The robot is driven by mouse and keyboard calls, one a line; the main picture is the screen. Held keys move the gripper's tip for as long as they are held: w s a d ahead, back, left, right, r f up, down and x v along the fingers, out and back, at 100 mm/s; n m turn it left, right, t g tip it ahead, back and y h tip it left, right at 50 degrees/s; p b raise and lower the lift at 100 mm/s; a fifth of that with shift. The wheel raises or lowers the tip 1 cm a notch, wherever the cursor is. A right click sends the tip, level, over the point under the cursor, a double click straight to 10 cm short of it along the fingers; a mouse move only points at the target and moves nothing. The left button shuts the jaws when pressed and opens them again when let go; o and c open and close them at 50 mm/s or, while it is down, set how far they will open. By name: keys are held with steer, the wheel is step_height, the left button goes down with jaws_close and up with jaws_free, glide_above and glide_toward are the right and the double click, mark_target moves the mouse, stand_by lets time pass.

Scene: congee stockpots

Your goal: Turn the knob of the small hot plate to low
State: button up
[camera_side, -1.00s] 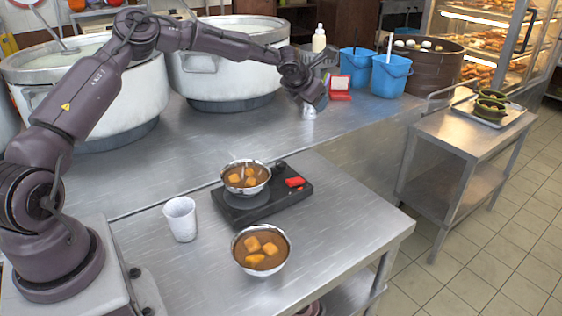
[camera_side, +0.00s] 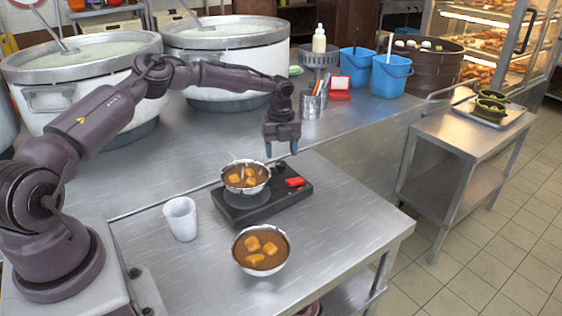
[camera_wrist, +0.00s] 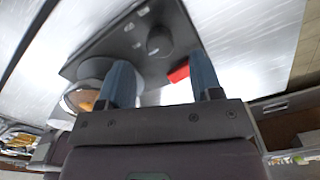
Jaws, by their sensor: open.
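The small hot plate (camera_side: 262,207) is black and stands on the front steel table. A bowl of brown broth with orange cubes (camera_side: 245,175) sits on its heating disc. Its round black knob (camera_side: 281,168) is at the back right corner; the knob also shows in the wrist view (camera_wrist: 159,41). A red piece (camera_side: 294,182) is on the plate's right side. My gripper (camera_side: 282,151) is open and empty, pointing down above and slightly behind the knob. In the wrist view its two blue fingers (camera_wrist: 164,85) are spread, with the knob beyond them. The knob's setting is too small to read.
A white cup (camera_side: 181,219) and a second bowl (camera_side: 261,250) stand on the table left and front of the hot plate. Large stockpots (camera_side: 230,72) and a can of pens (camera_side: 311,103) stand on the counter behind. The table's right side is clear.

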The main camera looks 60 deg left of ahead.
mark_target(281, 163)
steer(key=shift+f, duration=2.05)
steer(key=c, duration=0.9)
